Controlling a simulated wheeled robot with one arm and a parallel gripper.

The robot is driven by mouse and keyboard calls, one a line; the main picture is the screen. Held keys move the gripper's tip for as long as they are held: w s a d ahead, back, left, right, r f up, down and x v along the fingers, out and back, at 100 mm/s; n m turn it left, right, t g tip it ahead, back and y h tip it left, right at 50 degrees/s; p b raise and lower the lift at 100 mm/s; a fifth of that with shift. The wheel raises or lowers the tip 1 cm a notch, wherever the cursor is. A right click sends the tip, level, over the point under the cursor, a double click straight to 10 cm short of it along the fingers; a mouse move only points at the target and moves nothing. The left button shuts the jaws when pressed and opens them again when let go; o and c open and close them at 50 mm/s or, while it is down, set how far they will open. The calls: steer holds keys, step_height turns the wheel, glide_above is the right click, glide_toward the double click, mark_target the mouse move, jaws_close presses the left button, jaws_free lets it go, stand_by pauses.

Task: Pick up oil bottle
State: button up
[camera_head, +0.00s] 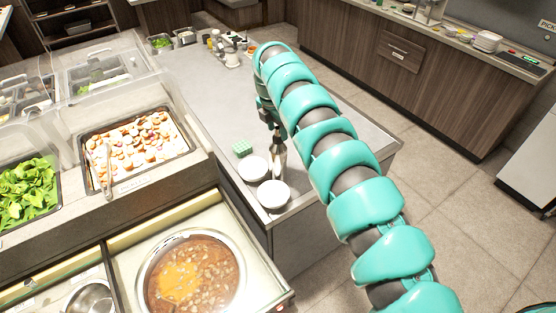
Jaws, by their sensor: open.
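A slim, pale, see-through bottle with a dark top (279,160), probably the oil bottle, stands upright on the grey counter. My teal arm reaches in from the lower right and bends down at its far end. My gripper (270,119) points down close to the bottle's top; it is small and partly hidden by the arm. It is open, and I see nothing held in it. Whether its fingers are around the bottle's neck or just behind it, I cannot tell.
White plates or bowls stand beside the bottle (254,169) and in front of it (273,194). A green sponge-like block (242,148) lies to the left. Food pans and a soup pot (242,276) fill the left and front. Small bottles (215,38) stand farther back. The counter's middle (200,90) is clear.

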mark_target(278, 156)
steer(key=shift+s+d+f, duration=0.1)
steer(key=shift+d+f, duration=0.05)
steer(key=shift+f, duration=0.05)
steer(key=shift+f+p, duration=0.3)
steer(key=shift+p, duration=0.15)
steer(key=shift+w+d+f+p, duration=0.1)
steer(key=shift+f+p, duration=0.1)
steer(key=shift+f, duration=0.25)
steer(key=shift+w+d+f+p, duration=0.1)
steer(key=shift+f+p, duration=0.1)
steer(key=shift+f, duration=0.25)
steer(key=shift+a, duration=0.1)
jaws_close()
